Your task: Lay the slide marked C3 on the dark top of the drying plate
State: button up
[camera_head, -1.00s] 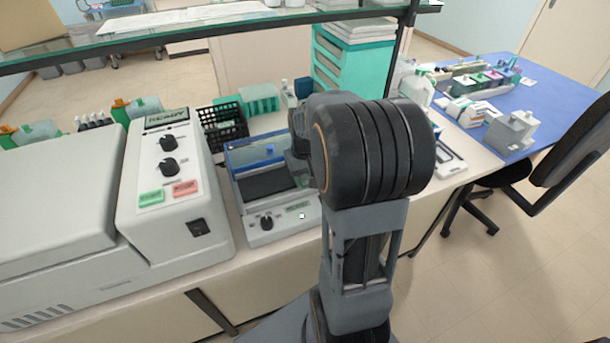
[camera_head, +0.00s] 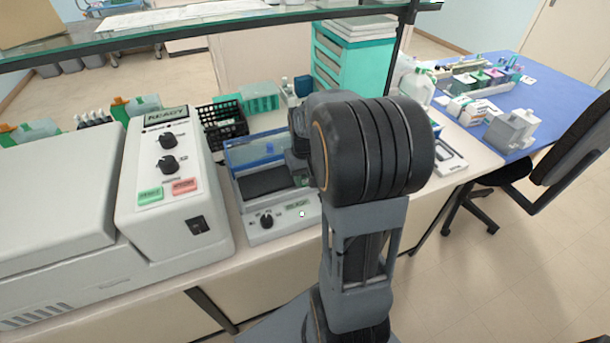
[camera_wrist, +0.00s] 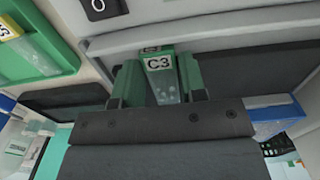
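The slide marked C3 (camera_wrist: 161,77) has a green-edged white label and a clear glass part. In the wrist view it sits between the two green fingers of my gripper (camera_wrist: 161,88), which are closed on its sides. The drying plate (camera_head: 285,222) is a pale grey unit with a knob, a small green display and a dark top (camera_head: 270,183). The dark top also shows behind the slide in the wrist view (camera_wrist: 245,68). My gripper (camera_head: 302,172) is over the right part of the plate, partly hidden by my arm. I cannot tell whether the slide touches the top.
A large pale machine (camera_head: 165,190) with a READY display stands close on the left. A black basket (camera_head: 222,125) stands behind. A glass shelf (camera_head: 210,28) crosses above. A blue table (camera_head: 560,100) is at right.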

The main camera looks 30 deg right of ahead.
jog(key=o, duration=0.4)
notch_tip(320, 180, up, 14)
jog(key=shift+f, duration=0.1)
dwell(0.6)
jog(key=s+a+f+t, duration=0.1)
jog(key=s+a+f, duration=0.1)
jog(key=a, duration=0.2)
jog(key=s+a+f+n+t, duration=0.1)
jog(key=s+a+f, duration=0.2)
jog(key=a, duration=0.1)
jog(key=s+a+f+t, duration=0.1)
jog(key=s+a+f, duration=0.1)
jog(key=s+a, duration=0.1)
jog(key=shift+s+a+f, duration=0.15)
jog(key=shift+s+a, duration=0.1)
jog(key=shift+a, duration=0.35)
jog(key=shift+s+a+r+n+t, duration=0.25)
jog(key=shift+a+n, duration=0.1)
jog(key=shift+a, duration=0.2)
jog(key=shift+s+a+r+n+t, duration=0.2)
jog(key=shift+a+n, duration=0.15)
jog(key=shift+a, duration=0.2)
